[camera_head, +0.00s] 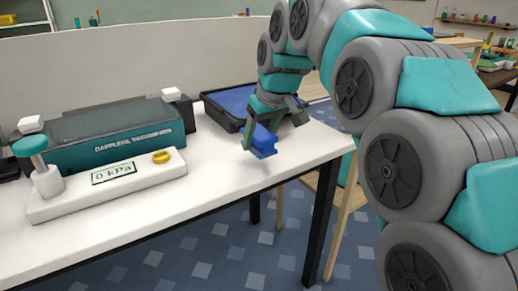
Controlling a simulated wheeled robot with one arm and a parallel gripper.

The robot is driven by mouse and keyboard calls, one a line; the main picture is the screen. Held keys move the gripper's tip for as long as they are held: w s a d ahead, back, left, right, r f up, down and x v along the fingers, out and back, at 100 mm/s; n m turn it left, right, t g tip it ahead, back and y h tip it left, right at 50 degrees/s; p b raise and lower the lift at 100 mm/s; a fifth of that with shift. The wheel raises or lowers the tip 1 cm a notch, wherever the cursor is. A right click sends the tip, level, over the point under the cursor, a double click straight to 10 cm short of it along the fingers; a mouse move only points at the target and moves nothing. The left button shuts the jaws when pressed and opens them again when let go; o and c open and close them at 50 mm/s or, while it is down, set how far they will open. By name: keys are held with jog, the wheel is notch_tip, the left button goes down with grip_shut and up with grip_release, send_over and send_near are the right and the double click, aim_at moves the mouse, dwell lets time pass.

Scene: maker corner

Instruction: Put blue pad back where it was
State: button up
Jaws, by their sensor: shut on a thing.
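The blue pad (264,140) is a small blue block held in my gripper (260,138). My gripper is shut on it, above the white table near its front right part. The pad looks apart from the table top, though the exact height is hard to tell. A black tray (219,115) with a blue inside (232,98) lies on the table behind my gripper. My arm hides the tray's right part.
A teal and dark vacuum box (115,142) stands on the left of the white table (225,172). The table's front middle is clear.

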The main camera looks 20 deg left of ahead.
aim_at(259, 151)
jog(key=shift+w+a, duration=0.15)
jog(key=shift+w, duration=0.05)
jog(key=shift+f, duration=1.8)
jog(key=shift+f, duration=0.1)
jog(key=o, duration=1.5)
jog(key=shift+r+p, duration=0.2)
jog(key=shift+p, duration=0.1)
jog(key=v, duration=1.2)
jog(key=shift+a+b, duration=0.1)
jog(key=shift+b, duration=0.3)
